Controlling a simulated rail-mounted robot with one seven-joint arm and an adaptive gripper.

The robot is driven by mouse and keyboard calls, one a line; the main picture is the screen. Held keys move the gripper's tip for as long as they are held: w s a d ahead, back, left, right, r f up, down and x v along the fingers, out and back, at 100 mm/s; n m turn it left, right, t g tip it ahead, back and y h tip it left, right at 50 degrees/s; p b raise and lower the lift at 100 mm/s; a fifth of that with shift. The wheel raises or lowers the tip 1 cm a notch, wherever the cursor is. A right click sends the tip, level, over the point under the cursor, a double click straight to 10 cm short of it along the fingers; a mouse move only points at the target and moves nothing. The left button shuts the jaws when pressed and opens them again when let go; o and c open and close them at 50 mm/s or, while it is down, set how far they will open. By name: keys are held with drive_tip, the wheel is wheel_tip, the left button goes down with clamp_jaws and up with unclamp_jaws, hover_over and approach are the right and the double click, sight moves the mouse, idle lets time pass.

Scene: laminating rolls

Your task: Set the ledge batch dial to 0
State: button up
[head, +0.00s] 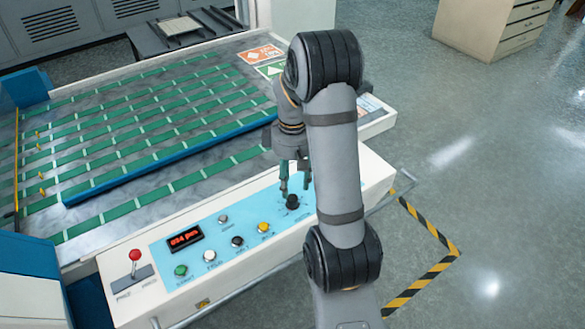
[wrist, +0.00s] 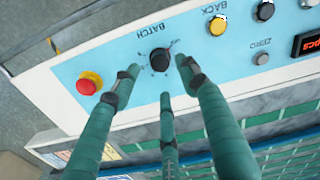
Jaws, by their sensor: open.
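The batch dial is a black knob on the light-blue strip of the console; it shows in the head view (head: 292,202) and in the wrist view (wrist: 160,59), beside the upside-down word BATCH. Small marks ring it, too small to read, and I cannot tell which mark it points at. My gripper (head: 294,184) is just above the dial, fingers pointing down. In the wrist view its teal fingers (wrist: 158,68) are spread, with the dial showing between the tips. It is open and empty, and I cannot tell whether any finger touches the dial.
A red mushroom button (wrist: 88,83) sits beside the dial. Yellow (head: 264,228), black (head: 237,241), white (head: 210,256) and green (head: 180,270) buttons, a red-digit display (head: 185,239) and a red-topped lever (head: 134,256) are further left. The green-striped bed (head: 150,140) lies behind.

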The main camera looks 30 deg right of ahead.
sight(293, 198)
wheel_tip(293, 198, up, 6)
idle(0.6)
wheel_tip(293, 198, down, 12)
idle(0.5)
drive_tip(key=shift+m, duration=0.3)
